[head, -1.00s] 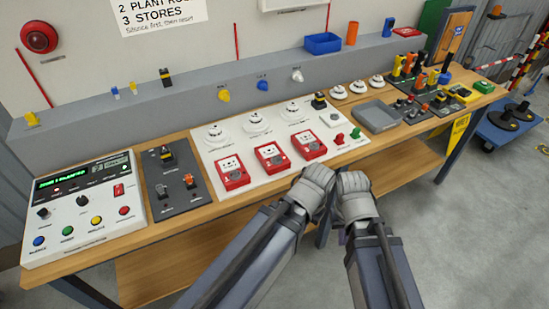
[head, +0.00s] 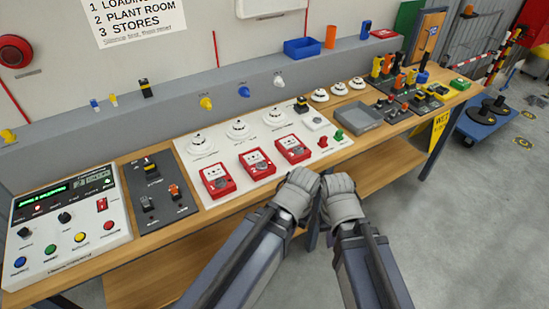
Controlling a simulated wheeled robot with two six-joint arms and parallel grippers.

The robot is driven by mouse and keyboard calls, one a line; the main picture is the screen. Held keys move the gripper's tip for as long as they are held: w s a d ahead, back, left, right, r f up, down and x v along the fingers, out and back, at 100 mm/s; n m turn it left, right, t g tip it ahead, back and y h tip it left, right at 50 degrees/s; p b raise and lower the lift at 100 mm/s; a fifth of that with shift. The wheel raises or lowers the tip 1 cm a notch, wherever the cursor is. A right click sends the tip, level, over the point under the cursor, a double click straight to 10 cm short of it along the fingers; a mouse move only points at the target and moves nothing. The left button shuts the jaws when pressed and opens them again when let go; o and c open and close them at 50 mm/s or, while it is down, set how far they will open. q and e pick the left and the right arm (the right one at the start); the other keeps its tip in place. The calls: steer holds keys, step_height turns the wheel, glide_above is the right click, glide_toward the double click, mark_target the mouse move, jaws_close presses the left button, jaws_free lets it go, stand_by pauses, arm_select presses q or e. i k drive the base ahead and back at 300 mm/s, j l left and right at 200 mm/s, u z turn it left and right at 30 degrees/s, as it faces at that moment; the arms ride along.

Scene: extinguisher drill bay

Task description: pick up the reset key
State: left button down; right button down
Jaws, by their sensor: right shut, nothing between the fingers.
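I cannot pick out the reset key with certainty at this size. A small red piece (head: 323,142) and a small green piece (head: 339,136) stand at the right end of the white board (head: 215,200); I cannot tell whether either is a key. My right gripper (head: 339,183) is shut and empty, in front of the bench's front edge. My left gripper (head: 300,181) is close beside it on the left; its fingertips are not clear. Both are apart from the things on the bench.
The wooden bench (head: 155,237) carries a control panel (head: 72,232), a dark switch plate (head: 150,215), red call points (head: 257,163), white detectors (head: 238,130) and a grey tray (head: 358,119). A blue bin (head: 302,48) sits on the ledge behind. A yellow sign (head: 440,130) stands at the right.

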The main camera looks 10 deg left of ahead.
mark_target(324, 140)
steer(key=i+l+u, duration=0.25)
steer(key=i+u, duration=0.15)
steer(key=i+l+u, duration=0.35)
steer(key=i+l, duration=0.1)
steer(key=i, duration=0.1)
